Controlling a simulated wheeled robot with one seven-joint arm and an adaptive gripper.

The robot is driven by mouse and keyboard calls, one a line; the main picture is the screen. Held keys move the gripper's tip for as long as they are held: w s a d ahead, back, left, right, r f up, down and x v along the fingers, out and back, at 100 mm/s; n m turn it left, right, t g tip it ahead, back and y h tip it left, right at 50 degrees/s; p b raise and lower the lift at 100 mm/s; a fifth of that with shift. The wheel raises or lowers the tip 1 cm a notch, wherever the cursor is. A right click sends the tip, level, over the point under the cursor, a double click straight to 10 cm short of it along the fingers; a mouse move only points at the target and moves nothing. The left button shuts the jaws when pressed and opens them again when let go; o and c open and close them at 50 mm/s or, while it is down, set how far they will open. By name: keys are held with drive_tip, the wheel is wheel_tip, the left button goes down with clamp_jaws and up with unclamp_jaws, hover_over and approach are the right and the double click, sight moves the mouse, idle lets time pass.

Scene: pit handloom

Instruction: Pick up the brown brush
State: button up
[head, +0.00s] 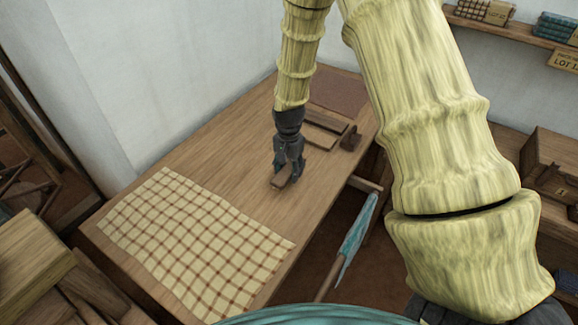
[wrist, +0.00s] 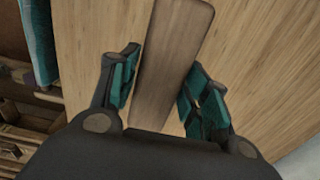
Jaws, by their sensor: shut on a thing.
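The brown brush (head: 279,183) is a plain, flat brown block at my gripper in the head view. In the wrist view the brush (wrist: 172,55) runs lengthwise between the two fingers, its far end reaching past them. My gripper (head: 287,172) points down over the wooden table (head: 200,158) and is shut on the brush; its teal finger pads (wrist: 163,78) lie along both sides. I cannot tell whether the brush touches the table top.
A checked cloth (head: 195,240) covers the table's near left part. Wooden pieces (head: 325,128) and a dark brown mat (head: 338,92) lie behind my gripper. A teal cloth (head: 360,235) hangs beside the table's right edge. A wooden chest (head: 550,165) stands at the right.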

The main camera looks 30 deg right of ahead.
drive_tip(key=s+a+b, duration=0.1)
drive_tip(key=s+a, duration=0.1)
drive_tip(key=s, duration=0.1)
drive_tip(key=s+a, duration=0.1)
drive_tip(key=s, duration=0.2)
drive_tip(key=s+a+r+b, duration=0.1)
drive_tip(key=s+a, duration=0.1)
drive_tip(key=s, duration=0.2)
drive_tip(key=shift+a+b, duration=0.3)
